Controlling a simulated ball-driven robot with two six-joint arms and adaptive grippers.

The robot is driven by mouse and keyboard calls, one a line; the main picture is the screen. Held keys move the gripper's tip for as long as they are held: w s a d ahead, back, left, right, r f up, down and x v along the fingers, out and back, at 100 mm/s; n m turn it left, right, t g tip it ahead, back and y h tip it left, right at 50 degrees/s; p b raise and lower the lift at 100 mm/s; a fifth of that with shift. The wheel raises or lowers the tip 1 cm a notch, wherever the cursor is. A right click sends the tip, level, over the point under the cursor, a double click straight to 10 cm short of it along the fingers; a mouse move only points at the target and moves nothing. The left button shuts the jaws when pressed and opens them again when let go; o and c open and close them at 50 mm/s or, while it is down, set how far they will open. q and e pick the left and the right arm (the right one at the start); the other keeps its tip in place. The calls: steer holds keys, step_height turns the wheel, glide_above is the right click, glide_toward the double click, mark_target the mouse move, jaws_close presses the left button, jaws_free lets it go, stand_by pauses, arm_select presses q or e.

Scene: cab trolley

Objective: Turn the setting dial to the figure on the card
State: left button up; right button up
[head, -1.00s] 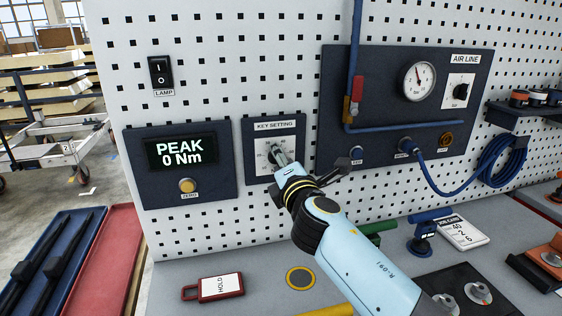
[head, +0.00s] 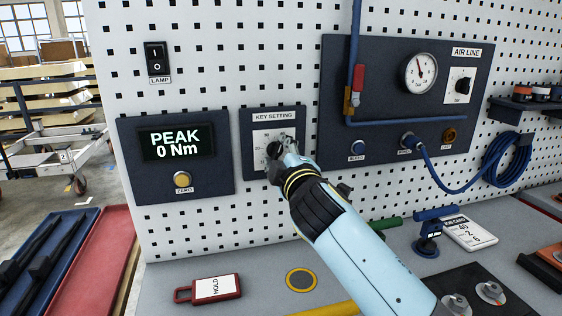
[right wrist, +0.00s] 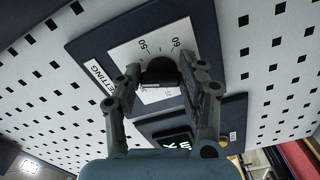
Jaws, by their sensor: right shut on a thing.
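The setting dial's white plate (head: 262,137) sits on a dark panel marked KEY SETTING on the pegboard. My right gripper (head: 285,152) is at the dial and hides most of its knob in the head view. In the right wrist view the two fingers of the right gripper (right wrist: 160,78) are shut on the dark knob (right wrist: 160,68), one on each side. The figures 50 and 60 show on the plate beyond the knob; I cannot tell where its pointer stands. The job card (head: 470,232) lies on the bench at the right, showing 40, 2 and 6. My left gripper is not in view.
A display (head: 176,141) reading PEAK 0 Nm is left of the dial. The air line panel (head: 390,90) with gauge and blue hose is to the right. A red HOLD tag (head: 216,289) and a yellow-ringed disc (head: 301,280) lie on the bench below.

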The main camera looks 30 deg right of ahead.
steer(key=shift+f+m, duration=0.15)
steer(key=shift+m, duration=0.35)
steer(key=shift+b, duration=0.3)
steer(key=o, duration=1.2)
steer(key=shift+c, duration=0.2)
steer(key=v, duration=1.2)
